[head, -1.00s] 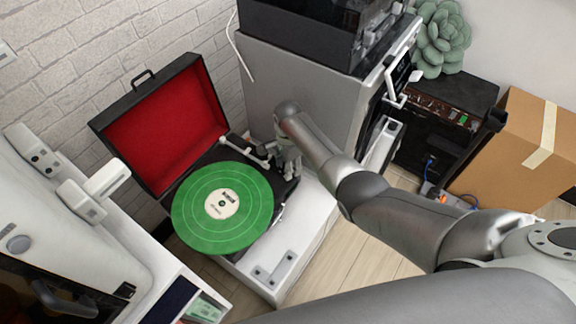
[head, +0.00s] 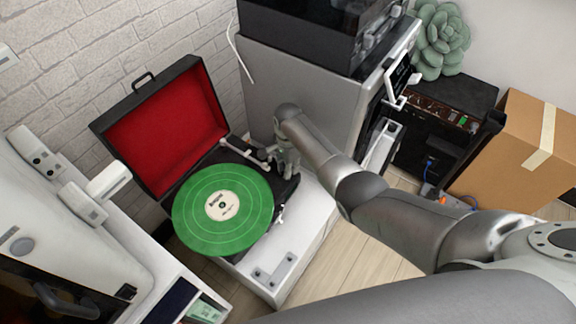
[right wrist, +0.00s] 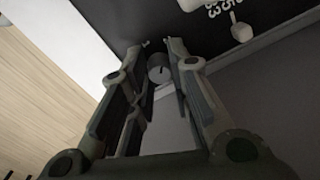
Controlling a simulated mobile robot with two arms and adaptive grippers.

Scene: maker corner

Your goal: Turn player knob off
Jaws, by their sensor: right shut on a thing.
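The record player (head: 160,125) is an open black suitcase with a red-lined lid. It sits on a white cabinet and holds a green record (head: 190,222) with a pale label. My right gripper (head: 286,174) is at the player's right back corner, beside the tonearm (head: 236,151), and hides the knob in the head view. In the right wrist view, the small grey round knob (right wrist: 159,73) with a dark pointer mark sits between the fingertips of the right gripper (right wrist: 160,58), which is shut on it. My left gripper is not in view.
A grey cabinet (head: 300,90) stands close behind the right gripper. A white machine (head: 60,215) is at the left. A black amplifier (head: 450,105) and a cardboard box (head: 520,150) stand at the right. Wooden floor shows in front of the player's cabinet.

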